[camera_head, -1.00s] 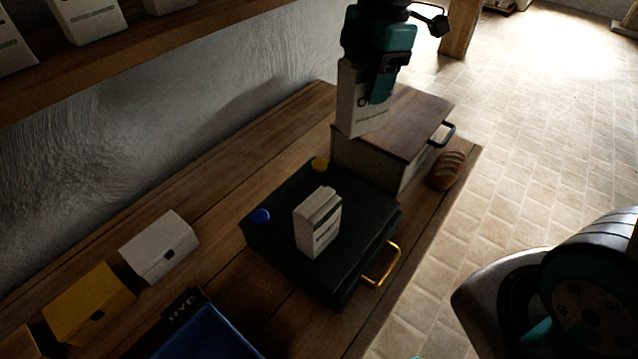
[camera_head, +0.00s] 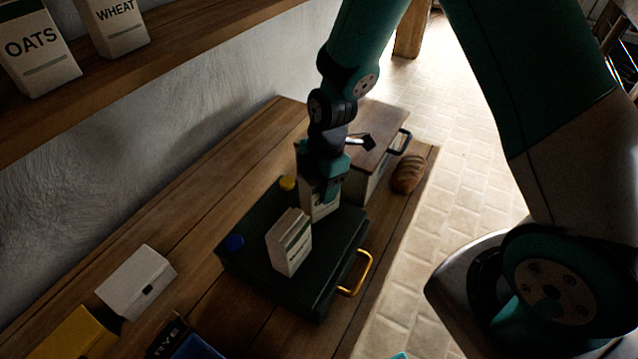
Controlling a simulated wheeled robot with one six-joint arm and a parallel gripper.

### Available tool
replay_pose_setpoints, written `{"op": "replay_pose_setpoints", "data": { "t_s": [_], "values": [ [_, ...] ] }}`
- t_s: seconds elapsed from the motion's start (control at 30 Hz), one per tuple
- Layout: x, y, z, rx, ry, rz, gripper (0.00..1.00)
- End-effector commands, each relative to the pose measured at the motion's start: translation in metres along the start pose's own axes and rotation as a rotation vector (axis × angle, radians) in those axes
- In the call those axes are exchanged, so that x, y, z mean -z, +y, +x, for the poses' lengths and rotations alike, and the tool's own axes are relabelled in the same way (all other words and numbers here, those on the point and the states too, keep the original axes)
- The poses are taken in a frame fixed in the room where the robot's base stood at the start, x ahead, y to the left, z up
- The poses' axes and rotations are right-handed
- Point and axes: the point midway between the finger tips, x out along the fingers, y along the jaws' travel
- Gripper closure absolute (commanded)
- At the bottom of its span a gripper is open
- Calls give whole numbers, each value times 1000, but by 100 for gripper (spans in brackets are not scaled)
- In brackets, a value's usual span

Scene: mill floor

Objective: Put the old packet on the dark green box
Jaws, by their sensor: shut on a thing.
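The dark green box (camera_head: 262,273) lies on the wooden bench, with a yellow handle on its front. A white packet (camera_head: 289,242) stands on its lid. My gripper (camera_head: 324,192) is shut on a second white packet (camera_head: 322,210), held upright just behind the standing one, over the back part of the lid. The held packet is partly hidden by the gripper and the standing packet. I cannot tell whether it touches the lid, nor which packet is the old one.
A wooden-lidded box (camera_head: 377,131) and a bread loaf (camera_head: 408,174) are behind. A white box (camera_head: 136,281) is at left. A shelf (camera_head: 120,70) with packets runs above.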

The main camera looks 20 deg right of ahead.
Motion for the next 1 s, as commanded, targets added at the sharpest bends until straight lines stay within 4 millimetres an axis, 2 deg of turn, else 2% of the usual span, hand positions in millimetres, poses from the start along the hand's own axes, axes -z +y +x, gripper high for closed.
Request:
{"op": "replay_pose_setpoints", "data": {
  "t_s": [0.1, 0.47, 0.5, 0.57, 0.6, 0.83, 1.0],
  "values": [
    [-1, 0, 9, 0, 0, 0, 82],
    [-2, 0, 14, -1, 0, 0, 82],
    [-2, 0, 13, 0, 0, 0, 36],
    [-2, 0, 12, 0, 0, 0, 22],
    [-2, 0, 12, 0, 0, 0, 19],
    [-2, 0, 12, 0, 0, 0, 19],
    [-2, 1, 2, -4, 0, 0, 19]
  ]
}}
